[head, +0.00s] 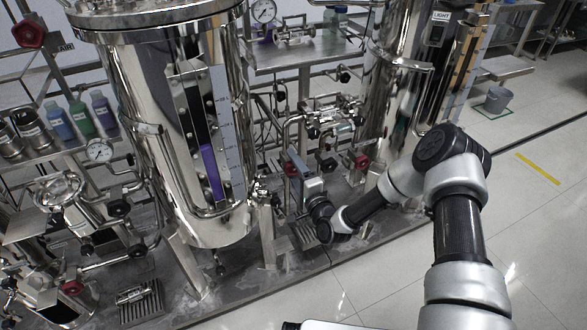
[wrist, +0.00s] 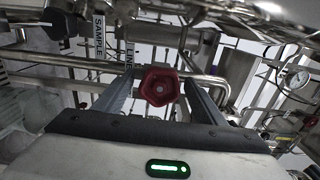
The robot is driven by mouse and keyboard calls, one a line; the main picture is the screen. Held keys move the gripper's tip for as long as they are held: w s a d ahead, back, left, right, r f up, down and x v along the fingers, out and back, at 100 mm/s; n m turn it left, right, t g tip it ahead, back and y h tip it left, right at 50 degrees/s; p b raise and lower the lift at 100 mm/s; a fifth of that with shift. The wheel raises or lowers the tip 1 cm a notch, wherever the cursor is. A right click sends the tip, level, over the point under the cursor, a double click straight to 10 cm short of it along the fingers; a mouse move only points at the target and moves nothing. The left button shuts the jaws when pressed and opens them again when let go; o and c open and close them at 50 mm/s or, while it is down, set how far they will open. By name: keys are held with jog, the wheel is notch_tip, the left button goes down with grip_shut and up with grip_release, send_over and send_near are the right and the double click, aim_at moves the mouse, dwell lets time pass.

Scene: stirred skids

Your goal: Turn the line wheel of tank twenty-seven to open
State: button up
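A red lobed wheel (wrist: 160,86) sits in the middle of the wrist view, between the two fingers of my gripper (wrist: 158,92). Gaps show on both sides of it, so the fingers are open around it and not closed on it. A "LINE" label (wrist: 130,38) hangs just above and left of the wheel, with a "SAMPLE" label (wrist: 99,36) further left. I see no readable tank number.
Another red wheel (head: 361,162) is on piping to the right, by a second tank (head: 395,90). Pipes and a round gauge (wrist: 297,78) crowd the space around my gripper. A drain grate (head: 305,233) lies below.

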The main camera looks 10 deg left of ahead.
jog(key=c, duration=1)
jog(key=shift+o, duration=0.2)
jog(key=shift+n, duration=0.3)
jog(key=n, duration=0.3)
jog(key=shift+n, duration=0.3)
jog(key=n, duration=0.8)
jog(key=shift+n, duration=2.1)
